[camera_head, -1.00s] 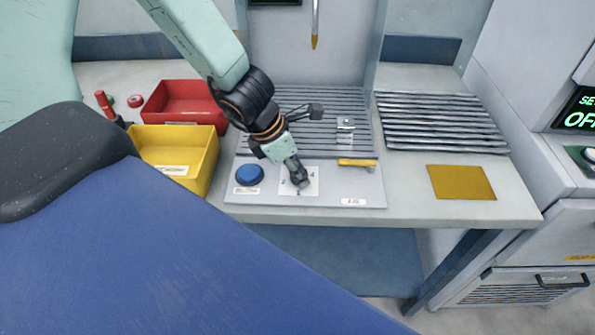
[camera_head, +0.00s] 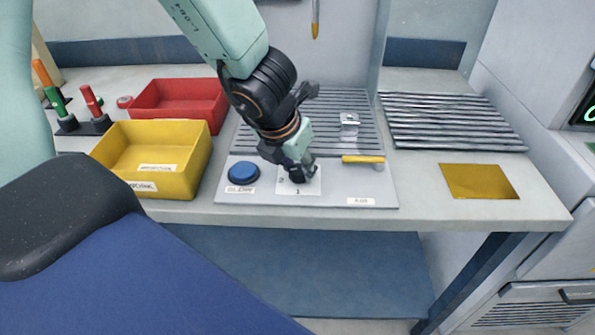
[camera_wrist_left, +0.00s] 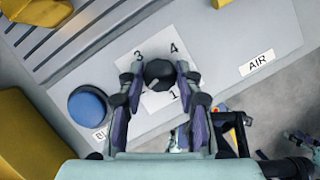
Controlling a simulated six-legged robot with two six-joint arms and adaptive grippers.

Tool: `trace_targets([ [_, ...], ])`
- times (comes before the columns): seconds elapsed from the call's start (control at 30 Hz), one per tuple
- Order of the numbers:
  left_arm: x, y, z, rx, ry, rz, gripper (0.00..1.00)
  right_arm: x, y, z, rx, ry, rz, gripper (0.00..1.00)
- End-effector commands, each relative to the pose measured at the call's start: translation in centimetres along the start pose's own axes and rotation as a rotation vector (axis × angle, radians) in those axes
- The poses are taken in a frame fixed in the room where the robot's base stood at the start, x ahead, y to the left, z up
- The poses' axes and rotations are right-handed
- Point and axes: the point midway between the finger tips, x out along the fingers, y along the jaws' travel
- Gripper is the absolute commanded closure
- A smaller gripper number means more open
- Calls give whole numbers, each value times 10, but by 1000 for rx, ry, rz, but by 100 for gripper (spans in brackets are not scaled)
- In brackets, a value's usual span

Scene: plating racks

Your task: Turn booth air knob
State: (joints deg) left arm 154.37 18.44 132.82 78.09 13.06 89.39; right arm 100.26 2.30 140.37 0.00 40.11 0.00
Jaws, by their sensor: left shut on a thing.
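The black knob (camera_wrist_left: 159,73) sits on a white numbered card (camera_head: 312,187) on the grey front panel. In the left wrist view the numbers 3, 4 and 1 show around it, and a light pointer line on it aims toward the lower left. My left gripper (camera_head: 299,173) is shut on the knob; in the wrist view its two fingers (camera_wrist_left: 160,92) lie on either side of it. An "AIR" label (camera_wrist_left: 257,63) is on the panel to the right. My right gripper is not in view.
A blue button (camera_head: 243,173) is left of the card, and a yellow-handled lever (camera_head: 363,159) is to the right. Yellow (camera_head: 170,180) and red (camera_head: 190,85) bins stand at left. A slatted rack (camera_head: 450,120) and a gold plate (camera_head: 478,181) are at right.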

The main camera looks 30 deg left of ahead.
Motion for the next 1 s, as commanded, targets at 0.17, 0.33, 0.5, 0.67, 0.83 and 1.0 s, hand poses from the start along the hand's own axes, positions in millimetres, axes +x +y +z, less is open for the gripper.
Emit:
trace_targets([
  [0.17,2,-2,-6,-52,12,19,97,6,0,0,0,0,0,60],
  [0.33,2,-2,-6,-74,13,28,97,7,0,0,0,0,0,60],
  [0.5,1,-2,-6,-80,13,29,97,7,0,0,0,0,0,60],
  [0.67,1,-2,-6,-79,13,28,97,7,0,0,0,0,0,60],
  [0.83,1,-2,-5,-79,12,28,58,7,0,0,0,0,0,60],
  [1.0,0,-2,-3,-78,7,29,43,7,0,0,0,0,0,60],
])
